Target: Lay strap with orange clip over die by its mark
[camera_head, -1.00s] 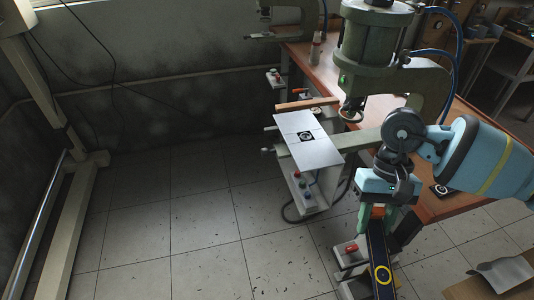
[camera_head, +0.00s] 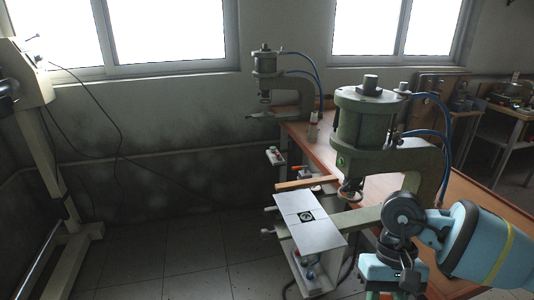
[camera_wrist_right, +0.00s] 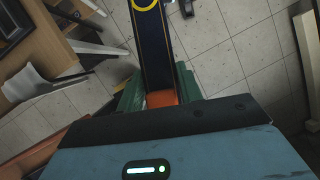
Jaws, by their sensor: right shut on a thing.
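A dark strap (camera_wrist_right: 155,45) with a yellow ring and an orange clip (camera_wrist_right: 161,98) shows in the right wrist view. My right gripper (camera_wrist_right: 158,88) is shut on the strap at the clip end, its green fingers on both sides. In the head view my right gripper body (camera_head: 393,272) is at the bottom edge; its fingers and the strap are out of frame. I cannot tell whether this plate is the die. My left gripper is not in view.
A second press (camera_head: 280,88) stands farther back on the wooden bench (camera_head: 325,155). A wooden bar (camera_head: 307,183) lies behind the plate. A control box with buttons (camera_head: 311,274) is below the plate. The tiled floor (camera_head: 200,270) at left is open.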

